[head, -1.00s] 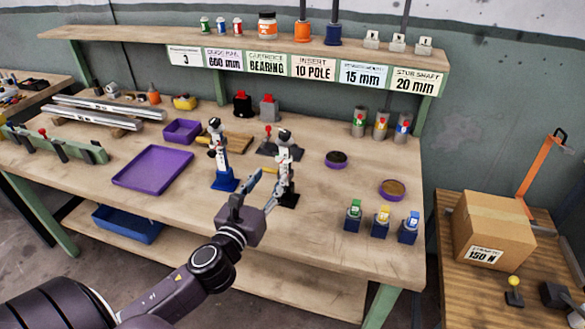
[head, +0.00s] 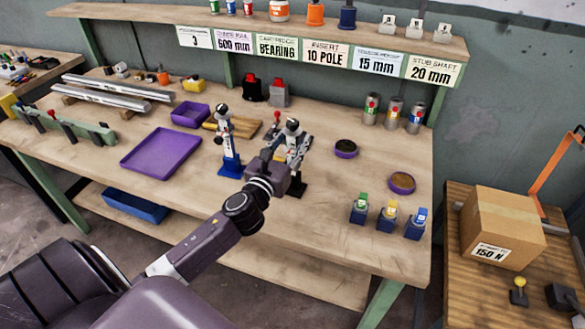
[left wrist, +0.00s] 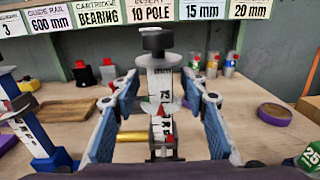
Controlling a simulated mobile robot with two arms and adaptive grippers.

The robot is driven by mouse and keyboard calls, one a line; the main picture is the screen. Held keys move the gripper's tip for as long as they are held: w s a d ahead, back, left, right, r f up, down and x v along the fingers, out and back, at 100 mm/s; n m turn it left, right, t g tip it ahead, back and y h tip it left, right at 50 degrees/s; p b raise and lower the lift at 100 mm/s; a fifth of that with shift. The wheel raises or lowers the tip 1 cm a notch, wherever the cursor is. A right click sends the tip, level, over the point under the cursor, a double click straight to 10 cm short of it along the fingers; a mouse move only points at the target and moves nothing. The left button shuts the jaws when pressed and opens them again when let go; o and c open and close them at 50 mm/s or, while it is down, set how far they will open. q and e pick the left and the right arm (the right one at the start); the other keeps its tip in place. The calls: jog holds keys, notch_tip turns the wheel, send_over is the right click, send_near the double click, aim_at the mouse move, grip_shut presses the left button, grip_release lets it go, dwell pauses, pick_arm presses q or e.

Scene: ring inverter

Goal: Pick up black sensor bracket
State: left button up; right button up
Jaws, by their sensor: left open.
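The black sensor bracket (head: 293,130), an upright post with a white marked face, a dark top and a black base, stands on the bench. In the left wrist view the bracket (left wrist: 162,85) stands upright between my fingers. My left gripper (left wrist: 157,97) is open, with one blue-grey finger on each side and gaps visible to the post. In the head view my left gripper (head: 280,163) is at the bracket's front, and hides part of its lower post. A similar bracket with a blue base (head: 229,160) stands to the left.
A purple tray (head: 160,153) lies further left. Small coloured blocks (head: 387,215) and round purple dishes (head: 401,183) are to the right. A brass-coloured rod (left wrist: 132,137) lies low by the left finger. A signed shelf (head: 320,50) runs behind.

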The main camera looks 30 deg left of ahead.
pick_arm(q)
grip_shut()
dwell(0.3)
jog(key=shift+r, duration=0.1)
